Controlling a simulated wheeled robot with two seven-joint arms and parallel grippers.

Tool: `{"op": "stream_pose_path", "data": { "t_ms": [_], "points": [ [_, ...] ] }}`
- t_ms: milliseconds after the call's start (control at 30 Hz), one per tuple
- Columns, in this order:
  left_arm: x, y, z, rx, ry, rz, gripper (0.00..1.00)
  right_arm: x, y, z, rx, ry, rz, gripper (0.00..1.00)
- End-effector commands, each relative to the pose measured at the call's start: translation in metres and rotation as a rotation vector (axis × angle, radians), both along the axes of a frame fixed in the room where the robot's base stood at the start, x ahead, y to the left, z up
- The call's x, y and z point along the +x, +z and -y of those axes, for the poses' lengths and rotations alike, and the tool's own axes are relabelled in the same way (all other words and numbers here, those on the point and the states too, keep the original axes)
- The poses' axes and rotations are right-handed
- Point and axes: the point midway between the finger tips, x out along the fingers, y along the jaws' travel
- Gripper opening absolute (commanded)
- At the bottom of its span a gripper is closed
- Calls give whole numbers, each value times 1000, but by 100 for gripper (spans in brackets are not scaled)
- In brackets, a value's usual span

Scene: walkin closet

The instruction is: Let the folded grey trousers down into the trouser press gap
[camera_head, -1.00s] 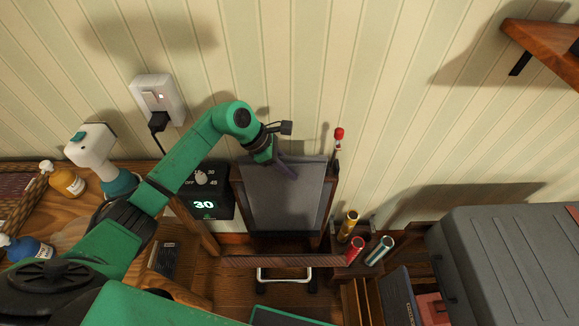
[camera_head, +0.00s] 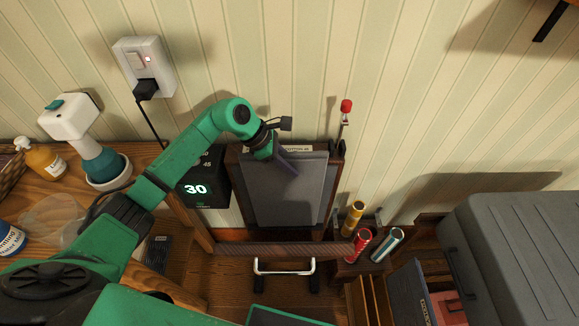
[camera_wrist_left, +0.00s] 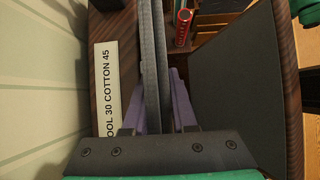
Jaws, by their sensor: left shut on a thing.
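The folded grey trousers (camera_head: 300,200) hang flat in the trouser press (camera_head: 338,185), in front of its back board. My left gripper (camera_head: 287,160) is shut on their top edge. In the left wrist view the trousers (camera_wrist_left: 156,60) show as a thin upright fold between the purple fingers. The labelled back board (camera_wrist_left: 108,25) is on one side and the dark front pad (camera_wrist_left: 235,75) leans away on the other, so the gap is open. The front board's top edge (camera_head: 285,250) shows in the head view. I cannot tell how far the lower hem is from the bottom. My right gripper is out of view.
A timer box (camera_head: 205,185) reading 30 is beside the press on the left. A red-tipped lever (camera_head: 345,108) rises at its right. Coloured canisters (camera_head: 362,243) and a large grey case (camera_head: 520,240) stand to the right. A wall socket (camera_head: 145,65) is behind.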

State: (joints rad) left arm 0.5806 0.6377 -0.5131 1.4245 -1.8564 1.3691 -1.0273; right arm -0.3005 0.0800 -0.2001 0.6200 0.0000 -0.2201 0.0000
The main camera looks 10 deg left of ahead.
Motion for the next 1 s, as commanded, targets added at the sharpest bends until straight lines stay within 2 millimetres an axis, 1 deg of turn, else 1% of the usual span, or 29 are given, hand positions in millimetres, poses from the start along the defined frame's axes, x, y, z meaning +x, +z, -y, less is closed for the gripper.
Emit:
{"op": "stream_pose_path", "data": {
  "t_ms": [33, 133, 167, 200, 233, 267, 767, 867, 967, 1000],
  "points": [
    [-8, -18, -2, 24, -5, -32, 0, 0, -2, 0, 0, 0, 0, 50],
    [-8, -18, -2, 24, -6, -34, 0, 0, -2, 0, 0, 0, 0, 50],
    [-8, -19, -2, 24, -6, -34, 29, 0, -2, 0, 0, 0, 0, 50],
    [-8, -19, -2, 24, -6, -34, 44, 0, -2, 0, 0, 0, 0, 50],
    [-8, -19, -2, 24, -6, -34, 56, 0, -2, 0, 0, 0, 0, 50],
    [-8, -19, -2, 24, -6, -34, 60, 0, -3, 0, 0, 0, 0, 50],
    [-8, -20, -3, 26, -3, -35, 60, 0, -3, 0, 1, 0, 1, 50],
    [-9, -14, -7, 27, -2, -32, 60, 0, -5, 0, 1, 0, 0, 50],
    [-12, -2, -16, 29, -1, -29, 60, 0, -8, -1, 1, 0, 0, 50],
    [-13, 5, -20, 28, 1, -27, 60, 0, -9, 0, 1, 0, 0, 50]
  ]
}}
